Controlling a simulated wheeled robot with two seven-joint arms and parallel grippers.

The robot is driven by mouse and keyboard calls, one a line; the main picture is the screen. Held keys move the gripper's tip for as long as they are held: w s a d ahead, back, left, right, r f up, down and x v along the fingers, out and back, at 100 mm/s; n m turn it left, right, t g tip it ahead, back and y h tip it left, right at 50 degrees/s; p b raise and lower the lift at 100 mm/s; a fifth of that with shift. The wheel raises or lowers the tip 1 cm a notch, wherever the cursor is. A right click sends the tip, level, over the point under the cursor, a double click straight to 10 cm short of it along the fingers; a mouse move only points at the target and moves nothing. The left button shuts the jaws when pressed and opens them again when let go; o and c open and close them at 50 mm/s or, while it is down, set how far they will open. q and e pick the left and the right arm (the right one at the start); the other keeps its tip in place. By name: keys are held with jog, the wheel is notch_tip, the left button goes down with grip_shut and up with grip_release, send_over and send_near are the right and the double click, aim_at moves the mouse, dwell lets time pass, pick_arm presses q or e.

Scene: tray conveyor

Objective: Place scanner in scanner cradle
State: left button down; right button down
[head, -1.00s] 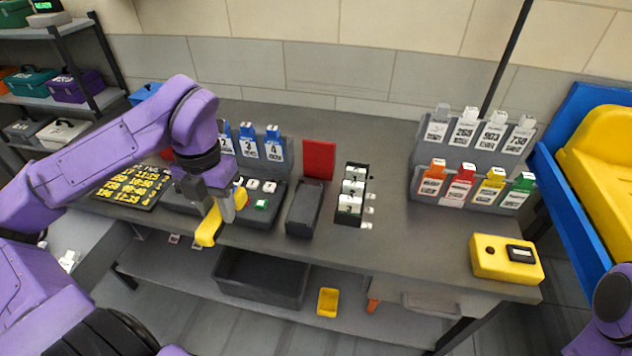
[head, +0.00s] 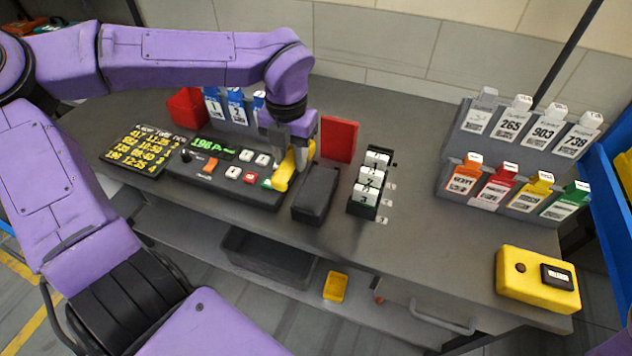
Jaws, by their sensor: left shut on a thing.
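My left gripper (head: 291,156) is shut on the yellow scanner (head: 285,173). It holds the scanner tilted at the right end of the button console, close to the left side of a dark grey block-like holder (head: 316,203). This holder looks like the scanner cradle, and the scanner is beside it, not in it. I cannot tell whether the scanner touches the console below. The gripper's fingers hide part of the scanner. My right gripper is not in view.
The console (head: 225,172) and a board with yellow digits (head: 150,150) lie to the left. A red panel (head: 339,138) stands behind the holder. A stamp rack (head: 365,195) is just right of it. Card racks (head: 455,207) and a yellow box (head: 535,280) are farther right. The bench between is clear.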

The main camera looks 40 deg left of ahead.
pick_arm(q)
jog(key=w+d+f, duration=0.1)
jog(key=f, duration=0.1)
jog(key=w+f, duration=0.2)
jog(key=w+d+f, duration=0.1)
jog(key=w+f, duration=0.1)
jog(key=shift+d+f, duration=0.2)
jog(key=shift+d, duration=0.1)
jog(key=shift+s+f, duration=0.1)
jog(key=shift+f, duration=1.25)
jog(key=c, duration=0.7)
grip_release()
jog(key=shift+c, duration=0.2)
jog(key=shift+s, duration=0.1)
notch_tip(320, 180, up, 12)
jog(key=shift+r, duration=0.1)
